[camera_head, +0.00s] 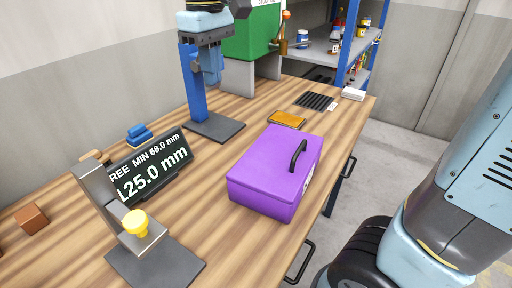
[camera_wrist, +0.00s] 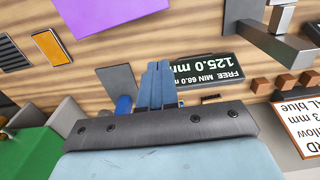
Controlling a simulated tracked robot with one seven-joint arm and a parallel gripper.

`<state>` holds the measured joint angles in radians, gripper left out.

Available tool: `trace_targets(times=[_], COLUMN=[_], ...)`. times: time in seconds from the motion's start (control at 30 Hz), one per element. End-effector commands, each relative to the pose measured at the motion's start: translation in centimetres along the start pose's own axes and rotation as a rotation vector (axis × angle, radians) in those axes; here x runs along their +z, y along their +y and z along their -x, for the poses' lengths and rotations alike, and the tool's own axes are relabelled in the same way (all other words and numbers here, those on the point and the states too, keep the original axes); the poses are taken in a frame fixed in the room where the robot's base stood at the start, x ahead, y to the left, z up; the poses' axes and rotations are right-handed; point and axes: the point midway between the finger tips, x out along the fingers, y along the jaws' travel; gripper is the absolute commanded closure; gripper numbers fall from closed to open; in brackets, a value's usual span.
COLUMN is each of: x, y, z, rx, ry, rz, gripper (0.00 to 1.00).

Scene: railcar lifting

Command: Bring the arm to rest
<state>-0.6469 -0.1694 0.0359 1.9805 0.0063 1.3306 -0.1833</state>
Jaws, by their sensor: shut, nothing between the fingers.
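My gripper (camera_head: 211,78) hangs at the upper left in the head view, over the wooden bench (camera_head: 310,125). Its blue fingers are together, with nothing between them. My arm's larger links fill the right of the head view; the links between are out of view.
A purple box (camera_head: 262,182) with a black handle stands on the bench. A display reading 125.0 mm (camera_head: 150,165) and a yellow-knobbed grey fixture (camera_head: 137,224) stand left. A green machine (camera_head: 252,38) and a shelf (camera_head: 335,45) are behind. Bench between stand and box is clear.

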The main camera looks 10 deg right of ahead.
Motion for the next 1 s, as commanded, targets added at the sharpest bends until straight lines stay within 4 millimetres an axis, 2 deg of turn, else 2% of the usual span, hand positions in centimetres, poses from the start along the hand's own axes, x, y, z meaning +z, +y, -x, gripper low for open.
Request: trace_targets(times=[0.17, 0.27, 0.37, 0.6, 0.8, 1.0], x=[0.3, 1.6, 4.1, 11.6, 17.8, 22.3], y=[0.3, 1.5, 3.5, 8.0, 9.9, 10.5], z=[0.0, 0.0, 0.0, -1.0, -2.6, -4.4], rx=[0.002, 0.008, 0.021, 0.073, 0.13, 0.185], ry=[0.007, 0.032, 0.078, 0.217, 0.33, 0.419], rz=[-0.011, -0.058, -0.144, -0.401, -0.611, -0.774], gripper=[1.0, 1.0, 1.0, 1.0, 1.0, 1.0])
